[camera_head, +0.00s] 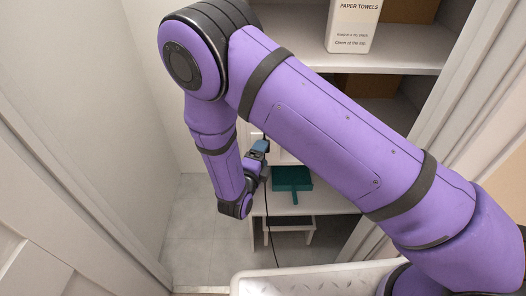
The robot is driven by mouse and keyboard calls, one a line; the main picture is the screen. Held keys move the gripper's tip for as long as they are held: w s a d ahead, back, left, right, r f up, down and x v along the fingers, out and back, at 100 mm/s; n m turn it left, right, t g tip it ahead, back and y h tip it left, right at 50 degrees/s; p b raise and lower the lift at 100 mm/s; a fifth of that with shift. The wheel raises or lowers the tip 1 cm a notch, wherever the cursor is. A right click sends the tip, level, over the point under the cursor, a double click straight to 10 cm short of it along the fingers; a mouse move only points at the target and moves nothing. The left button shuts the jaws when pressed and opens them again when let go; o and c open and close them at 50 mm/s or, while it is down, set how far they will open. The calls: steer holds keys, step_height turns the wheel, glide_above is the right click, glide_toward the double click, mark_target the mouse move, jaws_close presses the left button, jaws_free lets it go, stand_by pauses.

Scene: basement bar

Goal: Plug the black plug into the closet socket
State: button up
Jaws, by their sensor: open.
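My gripper (258,150) is inside the closet at the end of my bent purple arm, close to the back wall and left of the dustpan. It is small in this view and partly turned away, with its jaws open. A thin black cord (267,220) hangs from beside the gripper down past the low shelf edge. I cannot make out the black plug at the cord's upper end. The socket cannot be made out either; my arm and gripper cover part of the back wall.
A teal dustpan (292,180) sits on the low shelf (325,204), above a white step stool (291,229). A paper towels box (352,38) stands on the upper shelf (395,58). Closet walls and door frames are close on both sides. Tiled floor (200,240) is clear at left.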

steer(key=v, duration=0.8)
steer(key=shift+s+a, duration=0.15)
steer(key=shift+s, duration=0.15)
steer(key=shift+s, duration=0.1)
